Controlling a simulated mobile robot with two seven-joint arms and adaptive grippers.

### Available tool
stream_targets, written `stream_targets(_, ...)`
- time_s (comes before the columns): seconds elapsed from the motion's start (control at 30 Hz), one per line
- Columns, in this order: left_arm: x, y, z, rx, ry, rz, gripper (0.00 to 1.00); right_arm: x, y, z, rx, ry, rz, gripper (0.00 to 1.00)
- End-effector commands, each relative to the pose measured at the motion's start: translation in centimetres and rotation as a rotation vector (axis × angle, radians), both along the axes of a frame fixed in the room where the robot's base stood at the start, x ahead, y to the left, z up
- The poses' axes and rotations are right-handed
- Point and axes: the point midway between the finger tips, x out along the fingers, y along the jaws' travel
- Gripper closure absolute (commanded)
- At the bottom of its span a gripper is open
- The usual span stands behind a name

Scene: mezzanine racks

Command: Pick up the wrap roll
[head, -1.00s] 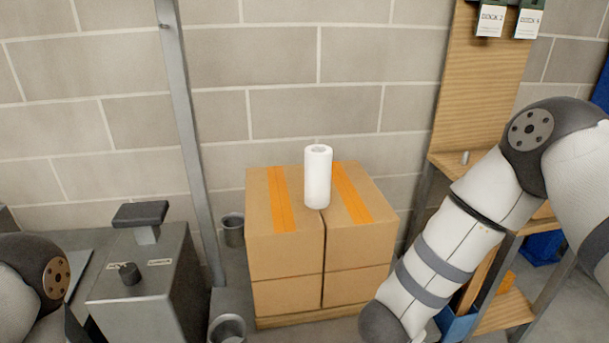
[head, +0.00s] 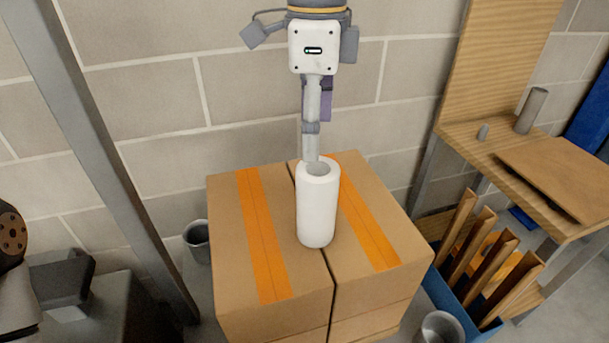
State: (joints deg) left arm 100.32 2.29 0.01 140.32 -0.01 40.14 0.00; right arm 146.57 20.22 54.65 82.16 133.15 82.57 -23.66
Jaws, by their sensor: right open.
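The wrap roll (head: 317,212) is a white upright cylinder with a hollow top. It stands on top of the cardboard boxes (head: 226,225), near the seam between them. My right gripper (head: 311,152) points down from the top of the view, open and seen nearly edge-on. Its fingertips come to the roll's upper rim; I cannot tell whether they touch it or are just behind it. The roll is not held. My left gripper is out of view; only part of my left arm shows at the left edge.
The boxes carry orange tape strips. A grey post (head: 108,165) stands to the left and a block wall behind. A wooden bench (head: 470,150) and a blue bin of wooden slats (head: 440,290) stand right. Metal cups (head: 197,240) sit beside the boxes.

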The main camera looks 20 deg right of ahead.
Motion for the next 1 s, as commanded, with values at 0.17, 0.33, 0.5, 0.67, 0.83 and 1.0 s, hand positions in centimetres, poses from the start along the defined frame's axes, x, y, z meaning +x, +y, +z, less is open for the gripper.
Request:
stream_targets(0.17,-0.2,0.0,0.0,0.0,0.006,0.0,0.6,-0.1,-0.1,-4.1,-0.002,0.006,0.001,0.23)
stream_targets(0.33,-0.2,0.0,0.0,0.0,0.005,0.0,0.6,-0.1,-0.1,-6.4,-0.003,0.003,0.0,0.23)
stream_targets(0.5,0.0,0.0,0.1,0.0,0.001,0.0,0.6,0.0,-0.5,-9.7,-0.004,0.004,0.0,0.23)
stream_targets(0.67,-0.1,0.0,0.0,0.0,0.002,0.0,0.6,0.1,-0.5,-11.3,-0.003,0.001,0.0,0.23)
stream_targets(0.83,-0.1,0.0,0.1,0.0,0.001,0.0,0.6,0.1,-0.4,-11.3,-0.002,0.0,-0.001,0.23)
stream_targets(1.0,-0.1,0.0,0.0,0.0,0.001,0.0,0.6,0.1,-0.4,-11.3,-0.002,0.0,-0.001,0.6)
